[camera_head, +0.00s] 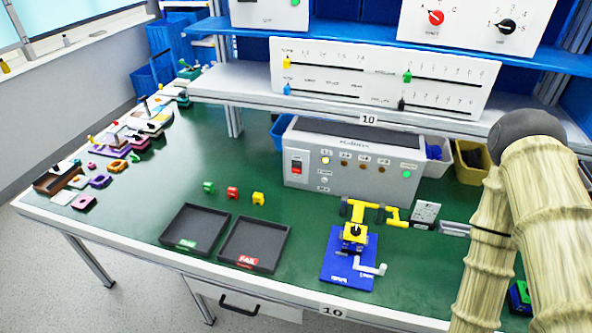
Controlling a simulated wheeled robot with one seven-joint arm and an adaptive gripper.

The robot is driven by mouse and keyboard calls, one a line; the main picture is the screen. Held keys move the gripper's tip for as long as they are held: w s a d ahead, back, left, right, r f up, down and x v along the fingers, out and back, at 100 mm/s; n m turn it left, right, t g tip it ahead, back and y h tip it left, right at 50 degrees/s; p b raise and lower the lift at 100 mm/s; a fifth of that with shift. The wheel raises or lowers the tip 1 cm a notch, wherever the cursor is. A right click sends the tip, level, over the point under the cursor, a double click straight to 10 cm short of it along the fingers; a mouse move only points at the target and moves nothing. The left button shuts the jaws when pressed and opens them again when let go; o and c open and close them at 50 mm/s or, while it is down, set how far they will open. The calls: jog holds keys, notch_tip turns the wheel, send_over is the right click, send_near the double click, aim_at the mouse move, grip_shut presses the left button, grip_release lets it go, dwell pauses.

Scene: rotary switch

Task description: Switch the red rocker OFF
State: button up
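The red rocker (296,167) sits in a dark and white frame at the left end of the front of a grey-white control box (345,192). It is small in view, and I cannot tell which way it is tilted. A yellow lamp (325,160) beside it looks bright, and a green lamp or button (406,174) is at the box's right end. The box stands at the back of the green table under the shelf. My arm runs down the right side of the picture, well apart from the box. My gripper is out of view.
Two black trays, one with a green label (197,228) and one with a red FAIL label (256,243), lie in front of the box. A blue fixture with a yellow clamp (347,262) stands right of them. Small coloured blocks (232,193) lie between. A shelf (365,115) overhangs the box.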

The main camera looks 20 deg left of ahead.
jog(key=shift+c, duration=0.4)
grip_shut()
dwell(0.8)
